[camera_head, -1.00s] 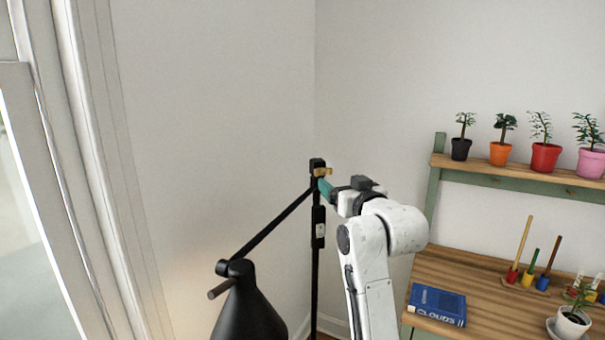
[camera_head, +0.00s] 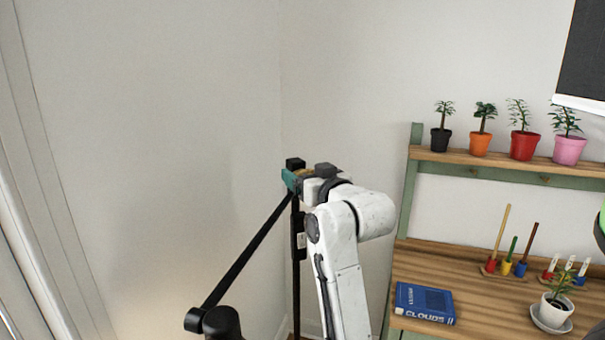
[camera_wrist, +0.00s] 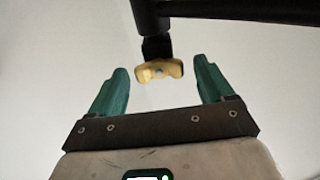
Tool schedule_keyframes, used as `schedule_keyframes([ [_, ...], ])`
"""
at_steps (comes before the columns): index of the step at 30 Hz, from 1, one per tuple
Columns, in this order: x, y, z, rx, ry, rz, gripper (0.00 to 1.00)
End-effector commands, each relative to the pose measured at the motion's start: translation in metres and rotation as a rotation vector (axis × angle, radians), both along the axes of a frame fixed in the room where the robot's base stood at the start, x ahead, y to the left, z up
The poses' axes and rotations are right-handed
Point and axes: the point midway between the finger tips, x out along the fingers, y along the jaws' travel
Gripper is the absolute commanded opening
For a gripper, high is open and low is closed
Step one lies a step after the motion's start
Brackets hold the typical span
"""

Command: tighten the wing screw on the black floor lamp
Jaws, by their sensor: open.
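The black floor lamp (camera_head: 247,251) stands in the corner, with its arm sloping down to the left from the top of its pole. The brass-coloured wing screw (camera_wrist: 160,70) shows in the wrist view below the black lamp joint (camera_wrist: 156,47). My gripper (camera_wrist: 160,83) is open, with one teal finger on each side of the wing screw and gaps between the fingers and the screw. In the head view my gripper (camera_head: 290,179) is at the top of the lamp pole, and the screw is mostly hidden behind it.
A wooden-topped green bench (camera_head: 470,275) stands to the right, with a blue book (camera_head: 425,303), a potted plant on a saucer (camera_head: 552,311) and coloured pegs (camera_head: 507,265). Its upper shelf (camera_head: 500,166) holds several potted plants. Bare wall (camera_head: 165,150) is left of the lamp.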

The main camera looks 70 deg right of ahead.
Motion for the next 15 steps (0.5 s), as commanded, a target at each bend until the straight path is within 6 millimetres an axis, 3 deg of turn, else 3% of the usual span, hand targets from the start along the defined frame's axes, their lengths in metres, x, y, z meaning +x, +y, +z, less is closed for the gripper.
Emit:
schedule_keyframes([
  [3,0.0001,0.0001,0.0,0.0,0.0,0.0,0.81],
  [15,0.0002,0.0001,0.0,0.0,0.0,0.0,0.43],
])
